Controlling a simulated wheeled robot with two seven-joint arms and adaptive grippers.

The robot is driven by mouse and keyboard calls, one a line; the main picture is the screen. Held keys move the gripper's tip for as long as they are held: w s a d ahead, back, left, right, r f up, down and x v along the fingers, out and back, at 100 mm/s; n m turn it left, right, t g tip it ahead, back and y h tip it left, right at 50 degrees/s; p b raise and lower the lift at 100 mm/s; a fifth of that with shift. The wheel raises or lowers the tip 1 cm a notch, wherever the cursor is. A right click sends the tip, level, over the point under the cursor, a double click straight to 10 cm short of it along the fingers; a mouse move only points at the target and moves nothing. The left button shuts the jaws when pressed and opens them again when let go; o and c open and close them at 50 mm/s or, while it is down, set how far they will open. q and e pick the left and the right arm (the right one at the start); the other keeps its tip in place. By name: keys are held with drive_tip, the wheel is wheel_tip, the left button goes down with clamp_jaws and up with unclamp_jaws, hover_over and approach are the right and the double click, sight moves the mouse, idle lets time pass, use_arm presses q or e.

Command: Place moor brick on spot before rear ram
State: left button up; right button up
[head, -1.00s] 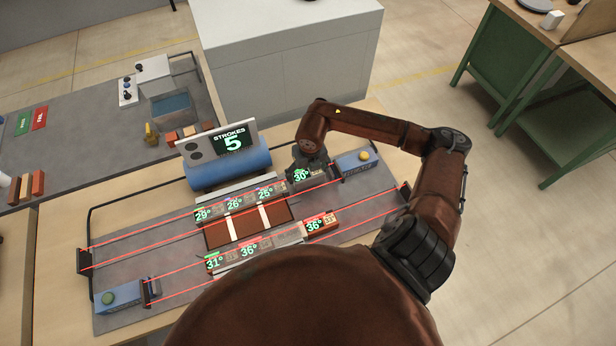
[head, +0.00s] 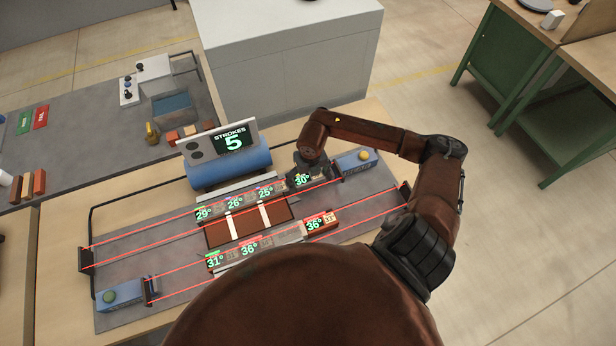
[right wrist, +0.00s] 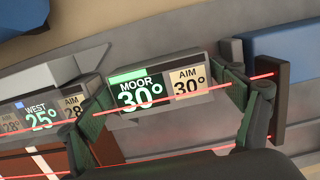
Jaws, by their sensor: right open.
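The moor brick (right wrist: 158,90) is a grey block whose display reads MOOR 30° beside AIM 30°. It also shows in the head view (head: 302,181), at the right end of the rear row. My right gripper (right wrist: 170,115) is open, with its green-padded fingers on either side of the brick; a gap shows at the right finger. The brick appears to rest on the grey bed. The rear ram (head: 357,162) is a blue box with a yellow knob, just right of the brick. Its dark pusher plate (right wrist: 290,95) stands beyond my right finger. My left gripper is not in view.
The west brick (right wrist: 40,115) and others line the rear row on the left. Red beams cross the bed. A blue cylinder with a STROKES 5 display (head: 233,142) stands behind.

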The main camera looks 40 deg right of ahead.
sight(310, 180)
wheel_tip(310, 180, up, 12)
drive_tip(key=s+b, duration=0.1)
drive_tip(key=shift+s+a, duration=0.15)
drive_tip(key=shift+a, duration=0.1)
drive_tip(key=shift+s, duration=0.1)
idle(0.4)
